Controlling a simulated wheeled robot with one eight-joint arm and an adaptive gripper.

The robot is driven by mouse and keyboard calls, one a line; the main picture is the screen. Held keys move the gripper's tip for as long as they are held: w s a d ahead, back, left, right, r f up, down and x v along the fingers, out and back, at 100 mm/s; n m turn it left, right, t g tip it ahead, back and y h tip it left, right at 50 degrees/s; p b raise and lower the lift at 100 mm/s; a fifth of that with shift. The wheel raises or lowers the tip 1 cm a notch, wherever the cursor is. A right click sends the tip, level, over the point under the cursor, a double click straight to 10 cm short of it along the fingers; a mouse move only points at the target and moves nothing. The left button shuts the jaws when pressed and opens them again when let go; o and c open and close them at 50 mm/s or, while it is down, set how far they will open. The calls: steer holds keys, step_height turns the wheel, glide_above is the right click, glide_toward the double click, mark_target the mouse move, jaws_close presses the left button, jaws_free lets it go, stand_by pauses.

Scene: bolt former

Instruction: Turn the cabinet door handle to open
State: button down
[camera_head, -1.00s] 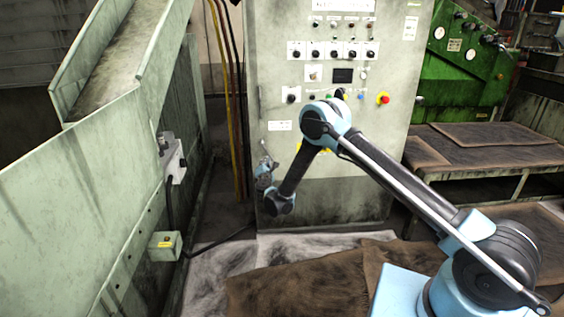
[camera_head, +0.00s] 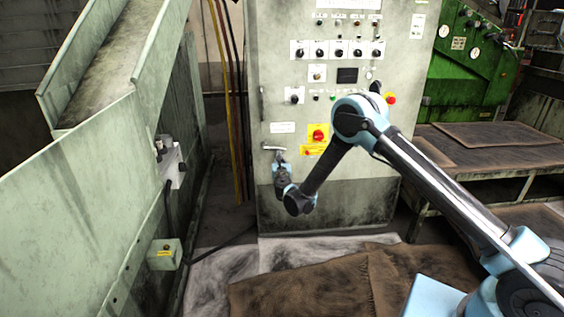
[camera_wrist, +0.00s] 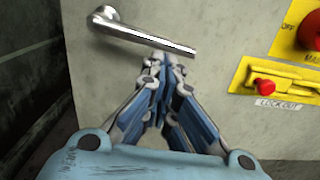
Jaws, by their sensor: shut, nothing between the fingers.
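The cabinet (camera_head: 340,185) is a pale, stained metal box with its front facing me. Its door handle is a silver lever, at the left of the front in the head view (camera_head: 271,147). In the wrist view the lever (camera_wrist: 140,32) runs from a pivot at upper left, sloping slightly down to the right. My gripper (camera_head: 281,158) is shut and empty; in the wrist view its fingertips (camera_wrist: 165,60) meet just below the lever's free end. I cannot tell whether they touch it. The door looks closed.
A yellow lockout plate with a red knob (camera_wrist: 264,84) is right of the handle. Cables (camera_head: 237,130) hang left of the cabinet. A green machine frame (camera_head: 80,200) stands at left and a low table (camera_head: 480,165) at right.

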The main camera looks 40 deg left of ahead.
steer(key=shift+w+d+r, duration=0.15)
steer(key=shift+r, duration=0.3)
stand_by(0.5)
steer(key=s+d+f, duration=0.4)
steer(key=s+d, duration=0.3)
steer(key=s, duration=0.1)
steer(key=shift+f, duration=0.25)
stand_by(0.6)
